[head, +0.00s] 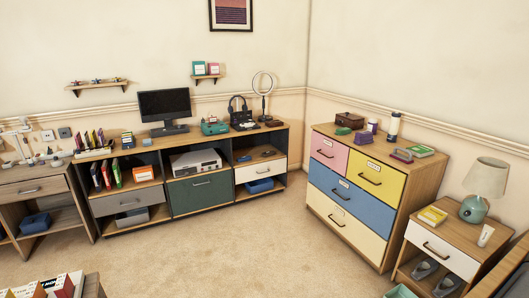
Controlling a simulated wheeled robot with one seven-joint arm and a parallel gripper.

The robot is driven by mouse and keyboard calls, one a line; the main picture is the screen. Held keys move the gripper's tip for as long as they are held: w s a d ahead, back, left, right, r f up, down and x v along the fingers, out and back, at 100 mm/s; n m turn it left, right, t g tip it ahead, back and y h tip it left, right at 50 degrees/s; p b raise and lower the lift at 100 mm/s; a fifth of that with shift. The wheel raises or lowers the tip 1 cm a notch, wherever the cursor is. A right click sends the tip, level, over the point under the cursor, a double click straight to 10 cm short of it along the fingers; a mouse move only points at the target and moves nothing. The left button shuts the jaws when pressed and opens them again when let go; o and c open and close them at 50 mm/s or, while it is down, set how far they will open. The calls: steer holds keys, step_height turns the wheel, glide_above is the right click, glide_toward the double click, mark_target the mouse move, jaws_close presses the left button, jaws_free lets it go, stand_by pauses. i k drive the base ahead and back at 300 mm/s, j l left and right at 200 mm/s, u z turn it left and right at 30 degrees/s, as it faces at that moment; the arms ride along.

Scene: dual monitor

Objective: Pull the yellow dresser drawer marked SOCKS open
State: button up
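The wooden dresser (415,186) stands against the right wall, near the room corner. Its yellow drawer (378,188) is at the upper right of the front, with a dark handle (370,176) and a small white label near its top edge. The label's text is too small to read. The yellow drawer looks shut, flush with its neighbours. A pink drawer (329,155) is to its left, a blue drawer (350,200) below, and a cream drawer (345,230) at the bottom. My gripper is not in view.
Open carpet (240,245) lies before the dresser. A nightstand (453,240) with a lamp (483,190) stands close on the dresser's right. A long desk unit (190,180) lines the back wall. A table with books (45,287) is at the lower left.

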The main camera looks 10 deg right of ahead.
mark_target(385, 182)
steer(key=i+z, duration=0.1)
steer(key=i, duration=0.4)
steer(key=i+j+z, duration=0.15)
steer(key=i, duration=0.3)
steer(key=i+j+z, duration=0.1)
steer(key=i, duration=0.4)
steer(key=i+j+z, duration=0.1)
steer(key=i, duration=0.4)
steer(key=i+j+z, duration=0.35)
steer(key=i, duration=0.2)
